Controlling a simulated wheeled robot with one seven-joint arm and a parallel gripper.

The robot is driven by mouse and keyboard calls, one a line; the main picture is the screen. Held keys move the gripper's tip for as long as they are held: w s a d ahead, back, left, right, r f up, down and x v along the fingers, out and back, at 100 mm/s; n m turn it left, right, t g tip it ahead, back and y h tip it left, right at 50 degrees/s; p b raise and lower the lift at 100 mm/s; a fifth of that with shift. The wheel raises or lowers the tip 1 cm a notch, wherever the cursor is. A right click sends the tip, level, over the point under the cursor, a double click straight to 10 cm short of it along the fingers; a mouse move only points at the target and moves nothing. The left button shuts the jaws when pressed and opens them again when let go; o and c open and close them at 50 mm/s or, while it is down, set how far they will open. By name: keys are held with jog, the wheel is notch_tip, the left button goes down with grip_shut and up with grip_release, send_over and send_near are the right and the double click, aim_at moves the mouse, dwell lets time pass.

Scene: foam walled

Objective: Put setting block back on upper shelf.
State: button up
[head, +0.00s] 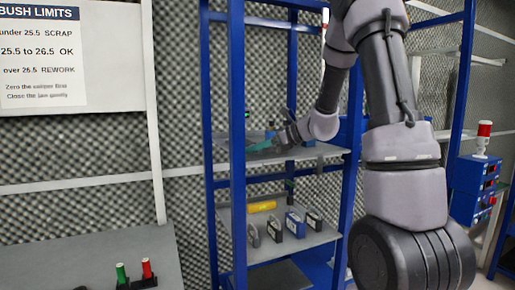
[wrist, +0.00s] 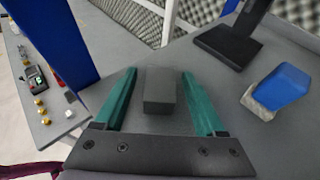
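A dark grey block, which looks like the setting block (wrist: 160,90), sits on the grey upper shelf (wrist: 120,35) in the wrist view. My gripper (wrist: 158,74) is open, with one teal finger on each side of the block. A gap shows between the block and each finger. In the head view my gripper (head: 268,144) is over the upper shelf (head: 323,152) inside the blue rack. The block cannot be made out there; the rack post and my arm cover part of that area.
In the wrist view, a black stand (wrist: 228,46) and a blue-topped tan object (wrist: 276,90) stand right of the block. A blue post (wrist: 52,40) is at left, beyond it a bench (wrist: 62,122) with small parts. The lower shelf (head: 262,247) holds several items.

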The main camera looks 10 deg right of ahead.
jog(key=shift+r, duration=0.2)
jog(key=v, duration=1.1)
jog(key=shift+d, duration=0.25)
jog(key=s+a+r+n+h, duration=0.1)
jog(key=s+n+h, duration=0.3)
jog(key=s+n, duration=0.6)
jog(key=s+a+r+n+h, duration=0.1)
jog(key=s+n+h, duration=0.4)
jog(key=s+n, duration=0.5)
jog(key=s+r, duration=0.1)
jog(key=s, duration=0.2)
jog(key=shift+s+a+r+n, duration=0.2)
jog(key=shift+r+n, duration=0.05)
jog(key=shift+n, duration=0.15)
